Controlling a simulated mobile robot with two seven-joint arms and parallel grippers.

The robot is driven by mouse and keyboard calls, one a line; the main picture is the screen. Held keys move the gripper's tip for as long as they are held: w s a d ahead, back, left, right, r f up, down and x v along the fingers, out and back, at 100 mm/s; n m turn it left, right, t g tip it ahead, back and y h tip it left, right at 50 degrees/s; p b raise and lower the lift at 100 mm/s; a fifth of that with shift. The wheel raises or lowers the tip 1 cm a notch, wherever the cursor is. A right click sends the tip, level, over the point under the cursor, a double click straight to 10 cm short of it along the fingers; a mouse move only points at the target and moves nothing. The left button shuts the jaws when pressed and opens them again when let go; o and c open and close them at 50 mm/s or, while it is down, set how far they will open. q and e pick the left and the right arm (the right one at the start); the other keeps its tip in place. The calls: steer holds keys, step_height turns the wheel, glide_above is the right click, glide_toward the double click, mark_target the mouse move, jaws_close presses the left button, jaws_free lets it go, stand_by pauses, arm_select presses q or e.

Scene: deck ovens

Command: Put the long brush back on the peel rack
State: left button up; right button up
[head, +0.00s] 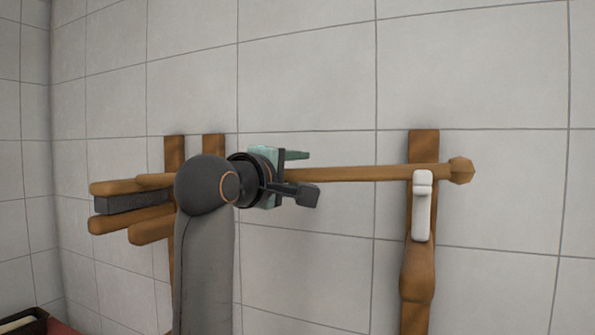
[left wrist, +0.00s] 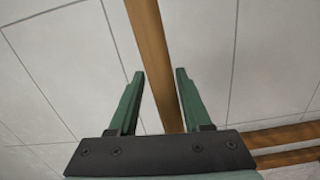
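A long wooden handle (head: 375,173), which I take to be the long brush, runs level along the wall and ends at the right in a knob (head: 461,170). It crosses the front of the rack's right wooden post (head: 417,270). My left gripper (head: 304,174) is at the handle's middle. In the left wrist view the handle (left wrist: 150,35) passes between the fingers of my left gripper (left wrist: 160,75), which are apart with gaps beside it. A dark grey block (head: 130,203) sits among wooden bars at the left; whether it is the brush head I cannot tell. My right gripper is not in view.
A white rounded piece (head: 422,205) sits on the right post, just below the handle. Two more wooden posts (head: 175,155) stand behind my left arm, near wooden bars (head: 130,225). A dark-edged tray (head: 22,321) shows at bottom left. The tiled wall above is clear.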

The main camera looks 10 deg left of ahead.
arm_select(q)
steer(key=shift+o, duration=1.2)
steer(key=shift+f, duration=0.1)
steer(key=b+v, duration=0.2)
steer(key=v, duration=1)
steer(key=shift+s+b, duration=0.35)
